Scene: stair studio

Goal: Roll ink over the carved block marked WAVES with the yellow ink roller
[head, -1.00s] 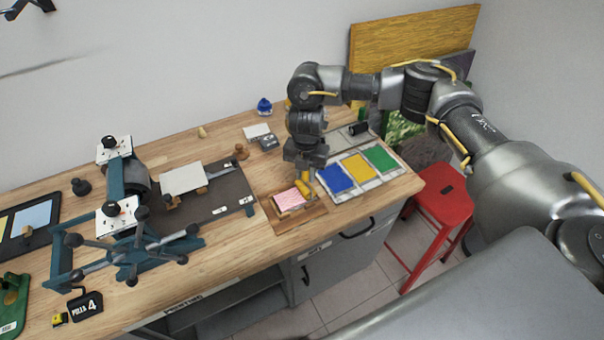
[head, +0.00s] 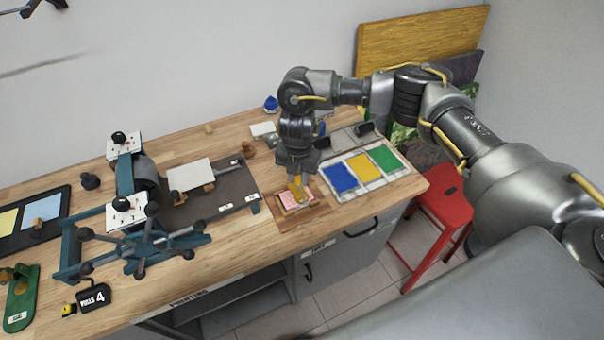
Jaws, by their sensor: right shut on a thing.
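My right gripper (head: 298,175) points down and is shut on the yellow ink roller (head: 297,189). The roller is over the middle of a small carved block (head: 288,201) with a pink top. Pink shows on both sides of the roller. It seems to rest on the block, but I cannot tell contact for sure. The block lies on a wooden board (head: 287,217) near the bench's front edge. Its marking is too small to read.
An ink tray with blue, yellow and green pads (head: 363,166) lies right of the block. A grey press bed with paper (head: 190,174) and a teal press with a spoked wheel (head: 140,240) stand left. A red stool (head: 445,205) is beside the bench.

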